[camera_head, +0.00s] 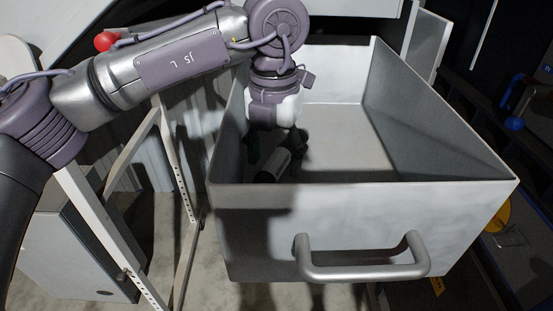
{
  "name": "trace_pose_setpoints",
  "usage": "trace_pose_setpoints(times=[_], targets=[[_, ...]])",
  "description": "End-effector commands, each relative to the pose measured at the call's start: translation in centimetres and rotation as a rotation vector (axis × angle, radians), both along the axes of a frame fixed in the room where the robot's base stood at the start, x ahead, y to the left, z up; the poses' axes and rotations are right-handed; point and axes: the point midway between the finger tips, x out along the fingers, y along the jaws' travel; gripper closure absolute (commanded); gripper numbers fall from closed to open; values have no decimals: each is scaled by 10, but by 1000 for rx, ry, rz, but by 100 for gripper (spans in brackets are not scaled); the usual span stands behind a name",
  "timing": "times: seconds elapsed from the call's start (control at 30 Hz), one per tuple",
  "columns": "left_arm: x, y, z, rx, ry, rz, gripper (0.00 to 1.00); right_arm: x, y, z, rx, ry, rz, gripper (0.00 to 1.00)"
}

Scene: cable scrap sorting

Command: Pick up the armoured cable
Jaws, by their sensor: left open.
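A short, thick piece with a grey side and dark parts, which looks like the armoured cable (275,165), lies in the left front part of a grey metal drawer (350,215). The drawer's front wall hides its lower end. My left gripper (275,150) reaches down into the drawer from above. Its dark fingers are apart, one on each side of the piece. I cannot tell whether they touch it. My right gripper is not in view.
The drawer has high walls and a bar handle (365,272) on its front. Its visible floor (345,150) to the right of the gripper is bare. A metal frame (172,165) stands left of the drawer. Blue and yellow items are at the right edge.

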Motion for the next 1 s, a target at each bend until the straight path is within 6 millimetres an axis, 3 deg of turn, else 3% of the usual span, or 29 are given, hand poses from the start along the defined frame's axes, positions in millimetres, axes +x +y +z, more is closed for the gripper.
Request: trace_pose_setpoints(times=[0.2,0.57,1.0], targets=[[0,0,-1,0,-1,1,38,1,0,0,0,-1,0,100],[0,0,0,0,-1,0,98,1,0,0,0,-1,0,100],[1,0,2,-1,-3,1,100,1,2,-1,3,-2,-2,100]])
